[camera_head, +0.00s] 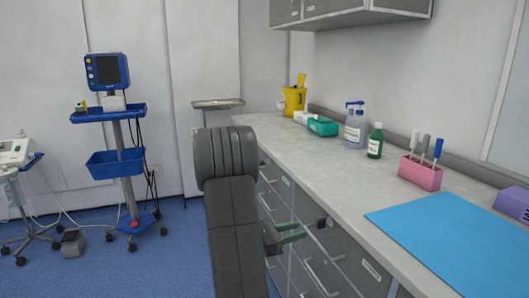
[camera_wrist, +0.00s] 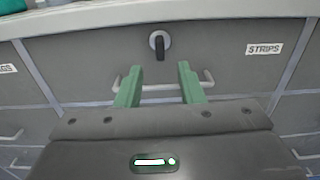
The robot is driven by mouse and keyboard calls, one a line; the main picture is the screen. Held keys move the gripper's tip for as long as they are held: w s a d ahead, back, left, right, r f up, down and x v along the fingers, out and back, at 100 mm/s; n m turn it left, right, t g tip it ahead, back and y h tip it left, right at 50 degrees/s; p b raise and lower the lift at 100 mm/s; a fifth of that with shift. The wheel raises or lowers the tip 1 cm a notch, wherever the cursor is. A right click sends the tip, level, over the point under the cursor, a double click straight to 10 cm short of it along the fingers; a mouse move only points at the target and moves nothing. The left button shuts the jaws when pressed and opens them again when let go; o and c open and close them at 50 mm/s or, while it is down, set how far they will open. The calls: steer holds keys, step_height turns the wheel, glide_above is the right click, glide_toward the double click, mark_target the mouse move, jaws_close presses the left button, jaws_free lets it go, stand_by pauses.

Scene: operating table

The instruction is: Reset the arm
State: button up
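My gripper (camera_wrist: 158,88) shows in the wrist view with its two green fingers apart and nothing between them. It faces a grey drawer front (camera_wrist: 215,62) with a "STRIPS" label and a bar handle (camera_wrist: 205,82); the fingers overlap the handle in the picture, and I cannot tell whether they touch it. A dark keyhole or key (camera_wrist: 159,43) sits above the handle. In the head view my gripper (camera_head: 300,231) is beside the cabinet drawers, below the counter edge, and my dark arm reaches up the middle of the picture.
The counter (camera_head: 320,155) holds a blue mat (camera_head: 450,240), a pink pen holder (camera_head: 420,173), a green bottle (camera_head: 375,141), a clear pump bottle (camera_head: 355,126), a teal box (camera_head: 322,126) and a yellow container (camera_head: 294,101). A blue monitor cart (camera_head: 118,163) stands left. Blue floor between is clear.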

mark_target(317, 224)
steer(key=x, duration=0.9)
steer(key=shift+d+f+b, duration=0.1)
steer(key=shift+d+b, duration=0.2)
steer(key=shift+b, duration=0.05)
steer(key=shift+a+f+m+b, duration=0.2)
steer(key=shift+m+b, duration=0.3)
steer(key=shift+b, duration=0.2)
steer(key=shift+m+b, duration=0.45)
steer(key=shift+m, duration=0.05)
steer(key=m+b, duration=0.5)
steer(key=shift+m, duration=0.3)
steer(key=m+b, duration=0.3)
steer(key=m, duration=0.1)
steer(key=shift+r+m, duration=0.15)
steer(key=shift+m, duration=0.25)
steer(key=m+b, duration=0.2)
steer(key=m, duration=0.2)
steer(key=shift+r+m, duration=0.15)
steer(key=shift+m, duration=0.15)
